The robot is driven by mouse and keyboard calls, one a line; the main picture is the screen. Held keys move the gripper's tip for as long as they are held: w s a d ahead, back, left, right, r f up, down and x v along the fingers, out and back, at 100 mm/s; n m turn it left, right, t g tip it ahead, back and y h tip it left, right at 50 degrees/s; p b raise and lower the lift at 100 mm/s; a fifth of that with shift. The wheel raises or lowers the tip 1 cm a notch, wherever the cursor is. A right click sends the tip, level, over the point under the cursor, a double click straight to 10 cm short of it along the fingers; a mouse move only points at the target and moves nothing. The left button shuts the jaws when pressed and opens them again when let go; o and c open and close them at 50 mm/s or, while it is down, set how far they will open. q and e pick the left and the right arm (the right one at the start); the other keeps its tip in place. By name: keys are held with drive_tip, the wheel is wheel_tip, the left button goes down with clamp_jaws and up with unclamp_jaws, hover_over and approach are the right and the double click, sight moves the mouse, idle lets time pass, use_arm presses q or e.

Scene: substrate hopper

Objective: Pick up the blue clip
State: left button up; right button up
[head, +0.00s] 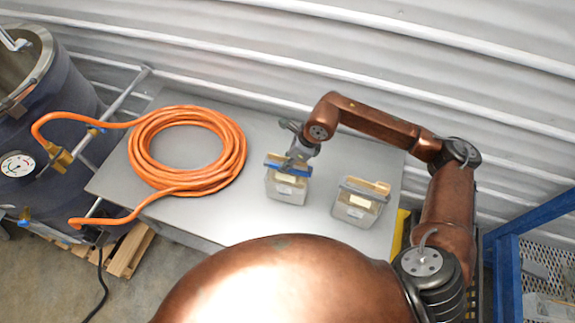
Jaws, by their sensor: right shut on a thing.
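The blue clip (273,163) shows as a small blue piece at the top of a clear box (286,187) with pale contents, on the grey metal table (262,220). My right gripper (296,157) reaches it from behind and above, and is shut on the blue clip. The fingers partly cover the clip, and I cannot tell whether the clip is clear of the box. My left gripper is not in view.
A second clear box (358,203) with a tan piece on top stands to the right. A coiled orange hose (236,163) covers the table's left part and runs to a dark tank (62,110) with a gauge. A blue frame (507,275) stands at far right.

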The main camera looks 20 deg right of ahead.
drive_tip(key=shift+r, duration=0.3)
wheel_tip(320, 180, up, 9)
drive_tip(key=shift+r+b, duration=0.15)
drive_tip(key=shift+b, duration=1)
wheel_tip(320, 180, up, 7)
drive_tip(key=p, duration=0.2)
drive_tip(key=shift+p, duration=0.3)
